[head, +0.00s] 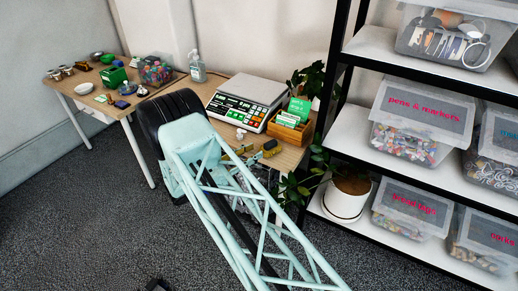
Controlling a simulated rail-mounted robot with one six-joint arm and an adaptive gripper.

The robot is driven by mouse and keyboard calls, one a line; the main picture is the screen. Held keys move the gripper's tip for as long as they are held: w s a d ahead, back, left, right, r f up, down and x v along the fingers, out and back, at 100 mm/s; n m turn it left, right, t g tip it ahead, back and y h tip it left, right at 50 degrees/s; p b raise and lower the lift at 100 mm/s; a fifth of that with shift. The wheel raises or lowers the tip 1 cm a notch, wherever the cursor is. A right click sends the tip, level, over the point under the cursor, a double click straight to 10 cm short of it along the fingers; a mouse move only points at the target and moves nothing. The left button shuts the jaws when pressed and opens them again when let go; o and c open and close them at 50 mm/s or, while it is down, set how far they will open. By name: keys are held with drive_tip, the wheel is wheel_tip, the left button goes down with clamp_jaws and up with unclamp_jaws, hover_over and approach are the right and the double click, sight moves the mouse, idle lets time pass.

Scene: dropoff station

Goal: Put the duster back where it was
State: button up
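I cannot make out a duster in the head view. My pale lattice arm link, with a large black round part at its upper end, covers the middle of the picture and part of the table. My gripper cannot be made out in this view, so what it holds is not shown. The wooden table (219,80) runs along the wall. A spray bottle (197,67) stands upright near its back edge. Small yellow and dark items (270,147) lie near its right front edge, partly behind my arm.
A scale (247,95) and a wooden box with green cards (290,127) stand on the table. A clear bin of colourful pieces (155,71) and small bowls (84,88) are at the left. A black-framed shelf with labelled tubs (420,120) and a potted plant (346,197) stand right.

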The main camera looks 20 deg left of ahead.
drive_tip(key=shift+v, duration=0.95)
